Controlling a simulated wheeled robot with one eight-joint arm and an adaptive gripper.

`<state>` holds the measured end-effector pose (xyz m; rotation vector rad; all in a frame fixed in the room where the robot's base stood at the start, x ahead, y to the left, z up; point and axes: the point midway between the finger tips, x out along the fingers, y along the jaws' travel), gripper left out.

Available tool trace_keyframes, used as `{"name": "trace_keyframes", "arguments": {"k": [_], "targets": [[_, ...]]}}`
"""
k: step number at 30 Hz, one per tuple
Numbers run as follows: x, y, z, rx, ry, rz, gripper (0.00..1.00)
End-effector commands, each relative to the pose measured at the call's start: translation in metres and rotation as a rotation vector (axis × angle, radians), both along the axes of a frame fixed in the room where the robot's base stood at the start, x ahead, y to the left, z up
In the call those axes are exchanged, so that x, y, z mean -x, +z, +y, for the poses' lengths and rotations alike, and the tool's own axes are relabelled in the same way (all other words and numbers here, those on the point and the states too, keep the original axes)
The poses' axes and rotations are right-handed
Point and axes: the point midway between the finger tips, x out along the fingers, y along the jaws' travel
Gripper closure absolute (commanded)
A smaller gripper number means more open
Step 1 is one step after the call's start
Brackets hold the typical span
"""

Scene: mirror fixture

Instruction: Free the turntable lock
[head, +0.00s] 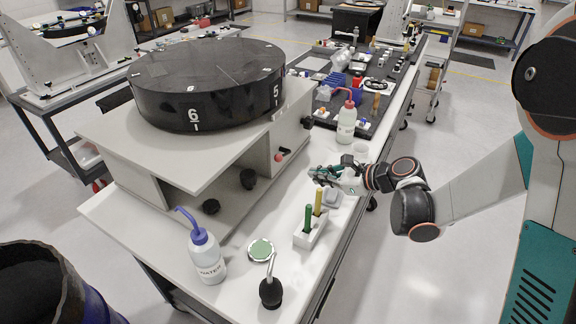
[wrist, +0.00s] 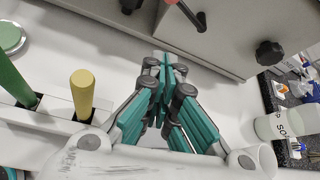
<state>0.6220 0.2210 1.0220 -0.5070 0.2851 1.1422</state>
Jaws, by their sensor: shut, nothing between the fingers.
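The turntable (head: 207,85) is a large black disc with white numbers, on top of a grey fixture (head: 150,160). A small lever with a red end (head: 280,156) sticks out from the fixture's side and seems to be the lock. In the wrist view the dark rod of this lever (wrist: 190,12) shows at the top edge, partly cut off. My gripper (head: 314,171) is shut and empty over the white bench top, to the right of the lever and apart from it. In the wrist view its teal fingers (wrist: 166,68) meet below the fixture's side panel.
Black knobs (head: 249,179) (wrist: 268,53) project from the fixture. A holder (head: 311,232) with green and yellow handles stands close by my gripper. A red-capped bottle (head: 346,124), a blue-capped water bottle (head: 207,257), a round green-faced disc (head: 261,250) and a black-based tool (head: 270,291) also stand on the bench.

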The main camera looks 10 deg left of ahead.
Motion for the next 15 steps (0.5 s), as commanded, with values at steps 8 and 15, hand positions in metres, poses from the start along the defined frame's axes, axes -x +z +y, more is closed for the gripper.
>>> {"name": "trace_keyframes", "arguments": {"k": [8, 15], "targets": [[-0.003, -0.005, 0.007, 0.001, 0.002, -0.001, 1.0], [-0.019, -0.025, 0.039, 0.002, 0.003, -0.001, 1.0]]}}
